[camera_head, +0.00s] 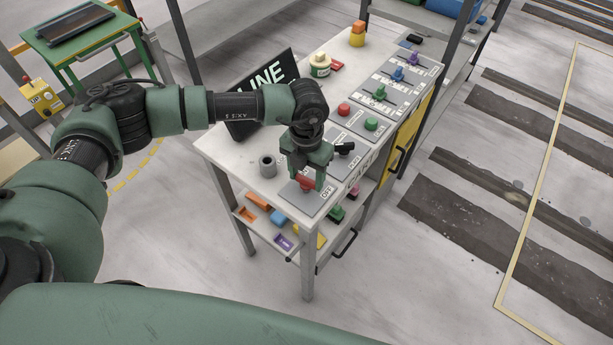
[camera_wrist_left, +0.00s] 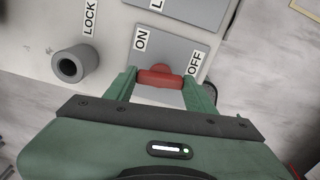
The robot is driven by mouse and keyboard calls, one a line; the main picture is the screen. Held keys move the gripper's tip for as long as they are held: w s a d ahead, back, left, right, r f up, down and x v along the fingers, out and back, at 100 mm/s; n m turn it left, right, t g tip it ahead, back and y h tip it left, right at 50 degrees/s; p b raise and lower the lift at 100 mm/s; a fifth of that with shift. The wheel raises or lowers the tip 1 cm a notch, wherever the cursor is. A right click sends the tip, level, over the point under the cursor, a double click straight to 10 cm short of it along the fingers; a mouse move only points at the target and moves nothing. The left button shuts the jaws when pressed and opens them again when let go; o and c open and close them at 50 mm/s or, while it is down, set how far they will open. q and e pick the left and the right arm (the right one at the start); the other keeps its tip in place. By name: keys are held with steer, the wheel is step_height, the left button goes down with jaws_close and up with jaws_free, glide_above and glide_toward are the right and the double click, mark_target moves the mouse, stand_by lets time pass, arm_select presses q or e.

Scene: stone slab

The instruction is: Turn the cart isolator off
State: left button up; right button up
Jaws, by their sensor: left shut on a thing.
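The cart isolator is a red handle (camera_head: 305,184) on a grey plate (camera_head: 314,207) at the near end of the cart's top. In the left wrist view the red handle (camera_wrist_left: 160,77) lies crosswise on its plate (camera_wrist_left: 165,45), with an ON label (camera_wrist_left: 141,38) and an OFF label (camera_wrist_left: 195,63). Its right end is close to OFF; which mark it points at is unclear. My left gripper (camera_head: 308,178) reaches down from above, its fingers (camera_wrist_left: 160,82) shut on the handle's two ends. My right gripper is out of view.
A grey cylinder (camera_head: 268,166) stands left of the plate. A black switch (camera_head: 344,148) sits just behind it. Red (camera_head: 344,109) and green (camera_head: 371,124) buttons are farther back. A black LINE sign (camera_head: 262,90) stands behind my arm. Open floor lies right of the cart.

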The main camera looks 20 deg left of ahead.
arm_select(q)
steer(key=n+b, duration=0.2)
steer(key=n, duration=0.1)
steer(key=shift+f+n, duration=0.1)
steer(key=shift+n, duration=0.2)
steer(key=n+b, duration=0.2)
steer(key=n, duration=0.2)
steer(key=shift+n+b, duration=0.3)
steer(key=shift+b, duration=0.05)
steer(key=n+b, duration=0.1)
steer(key=n, duration=0.3)
steer(key=shift+b, duration=0.4)
steer(key=shift+r+n+b, duration=0.2)
steer(key=shift+n+b, duration=0.3)
steer(key=shift+n, duration=1.6)
steer(key=shift+w, duration=0.1)
steer(key=o, duration=1.4)
